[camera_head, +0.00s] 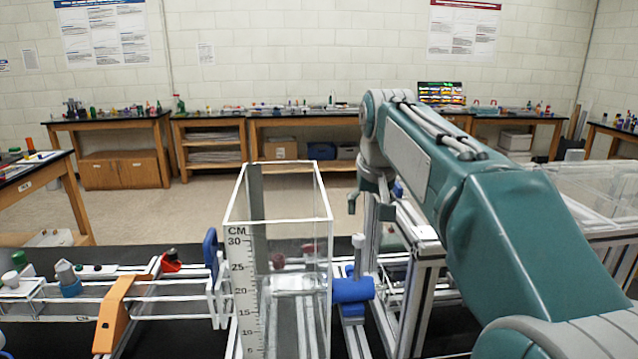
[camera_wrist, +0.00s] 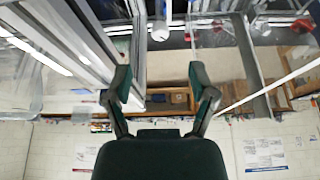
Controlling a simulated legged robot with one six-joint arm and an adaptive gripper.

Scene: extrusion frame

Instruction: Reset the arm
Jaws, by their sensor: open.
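My gripper (camera_wrist: 160,75) is open in the wrist view, with its two dark green fingers spread apart and nothing between them. In the head view my teal arm reaches forward from the lower right and bends down at its far end. My gripper (camera_head: 371,205) hangs there beside the extrusion frame (camera_head: 424,262), partly hidden by the arm. It is right of the tall clear container (camera_head: 291,215) with a centimetre scale. I cannot tell whether it touches the frame.
A blue cylinder fitting (camera_head: 352,289) sits just right of the clear container. An orange bracket (camera_head: 115,314) and clear rails stand at the left. A clear bin (camera_head: 600,187) is behind the arm at the right. Open floor lies beyond, before wooden benches (camera_head: 122,168).

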